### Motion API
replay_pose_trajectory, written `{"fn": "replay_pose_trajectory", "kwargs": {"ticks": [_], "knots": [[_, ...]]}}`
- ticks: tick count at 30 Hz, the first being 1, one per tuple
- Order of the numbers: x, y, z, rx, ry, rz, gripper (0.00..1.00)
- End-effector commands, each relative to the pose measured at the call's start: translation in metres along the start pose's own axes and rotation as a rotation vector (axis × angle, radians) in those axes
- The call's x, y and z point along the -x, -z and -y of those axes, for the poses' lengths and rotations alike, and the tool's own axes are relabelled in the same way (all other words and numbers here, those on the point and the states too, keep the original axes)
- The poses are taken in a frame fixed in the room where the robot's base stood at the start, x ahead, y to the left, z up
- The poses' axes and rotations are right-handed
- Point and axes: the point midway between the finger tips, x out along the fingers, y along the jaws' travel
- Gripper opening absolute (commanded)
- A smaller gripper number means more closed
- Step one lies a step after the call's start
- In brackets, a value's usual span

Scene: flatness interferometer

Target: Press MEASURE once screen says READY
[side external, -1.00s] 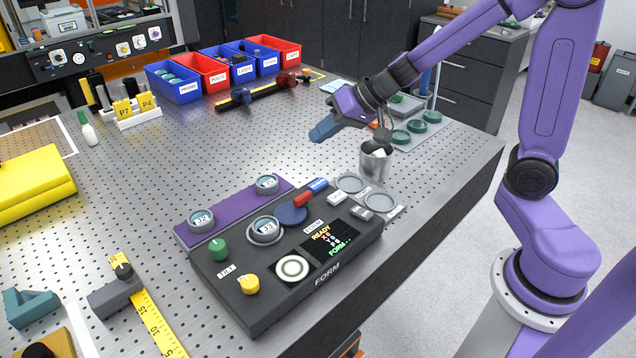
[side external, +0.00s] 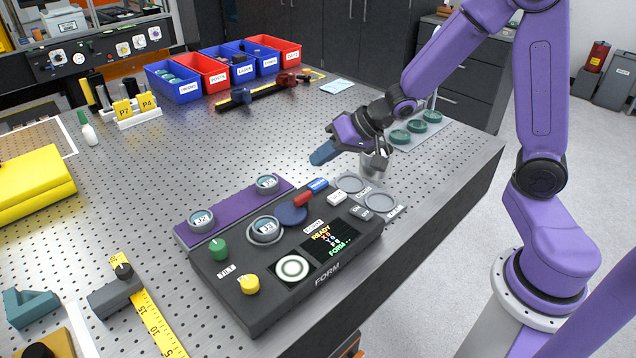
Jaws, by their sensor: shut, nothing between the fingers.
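The instrument console (side external: 240,300) lies on the table with its screen (side external: 335,240) lit. The screen shows READY in yellow at the top, smaller lines below, and FORM in green. Near it are a blue key (side external: 317,184), a red key (side external: 303,198), a white key (side external: 337,197) and a dark labelled block (side external: 361,212). Their lettering is too small to tell which is MEASURE.
The table's middle left is fairly clear.

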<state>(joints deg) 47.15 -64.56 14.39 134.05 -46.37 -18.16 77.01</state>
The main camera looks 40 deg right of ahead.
Motion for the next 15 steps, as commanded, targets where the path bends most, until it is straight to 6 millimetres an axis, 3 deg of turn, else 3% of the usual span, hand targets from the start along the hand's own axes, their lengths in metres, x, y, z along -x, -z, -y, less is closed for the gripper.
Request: {"fn": "replay_pose_trajectory", "kwargs": {"ticks": [6,15], "knots": [[-0.015,-0.011,-0.01,-0.002,0.0,0.005,0.0],[-0.021,-0.015,-0.015,0.002,0.0,0.0,0.0]]}}
